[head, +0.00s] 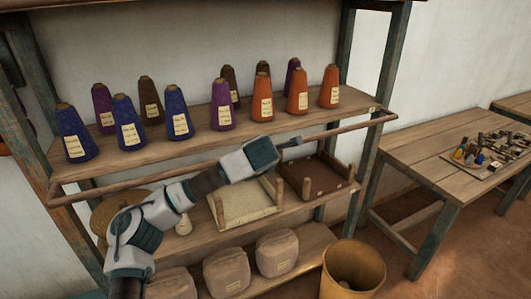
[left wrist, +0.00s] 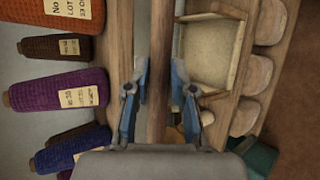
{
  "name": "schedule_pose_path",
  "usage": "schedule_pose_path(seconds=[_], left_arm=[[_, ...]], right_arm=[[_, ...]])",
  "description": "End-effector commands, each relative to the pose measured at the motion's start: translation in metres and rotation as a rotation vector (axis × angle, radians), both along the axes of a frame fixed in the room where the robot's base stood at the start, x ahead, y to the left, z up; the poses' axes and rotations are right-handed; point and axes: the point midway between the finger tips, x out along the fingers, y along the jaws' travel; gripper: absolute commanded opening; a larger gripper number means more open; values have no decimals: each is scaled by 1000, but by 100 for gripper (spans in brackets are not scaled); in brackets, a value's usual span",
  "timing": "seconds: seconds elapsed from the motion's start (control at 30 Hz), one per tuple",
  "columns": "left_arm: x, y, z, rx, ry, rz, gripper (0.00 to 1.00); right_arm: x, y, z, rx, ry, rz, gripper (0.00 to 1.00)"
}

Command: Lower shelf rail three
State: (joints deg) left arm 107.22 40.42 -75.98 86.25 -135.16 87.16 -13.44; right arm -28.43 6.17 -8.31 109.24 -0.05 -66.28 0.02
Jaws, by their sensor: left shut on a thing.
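The shelf rail (head: 345,128) is a brown bar along the front of the upper shelf, joined by short side arms at both ends. It sits slightly out from the board edge. My left gripper (head: 291,142) is shut on the rail, right of its middle. In the left wrist view, the rail (left wrist: 158,25) runs up the middle between the two blue fingers of my left gripper (left wrist: 159,75). The exact finger contact is small in the head view. My left forearm hides part of the lower shelf. My right gripper is not in view.
Several yarn cones (head: 221,105) stand on the upper shelf (head: 150,157) behind the rail. Below are trays (head: 243,208), cloth bundles (head: 277,252) and a yellow bucket (head: 352,270). A table (head: 440,165) with small tools stands at right.

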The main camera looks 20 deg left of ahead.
Motion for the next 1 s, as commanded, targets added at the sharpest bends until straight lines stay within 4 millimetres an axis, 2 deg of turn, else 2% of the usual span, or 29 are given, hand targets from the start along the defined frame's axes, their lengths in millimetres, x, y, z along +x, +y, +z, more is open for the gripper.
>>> schedule_pose_path(seconds=[0.03,0.23,0.57,0.6,0.7,1.0], left_arm=[[-1,-3,-26,9,43,-2,0],[0,-4,-27,28,26,-4,0],[0,-5,-28,31,24,-5,0],[0,-5,-28,31,24,-5,26],[0,-4,-27,31,23,-4,49],[1,-2,-25,29,21,-2,49]], right_arm=[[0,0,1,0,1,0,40],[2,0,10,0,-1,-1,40],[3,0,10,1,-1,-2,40],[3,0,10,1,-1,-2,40],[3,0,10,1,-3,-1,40],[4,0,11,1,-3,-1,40]])
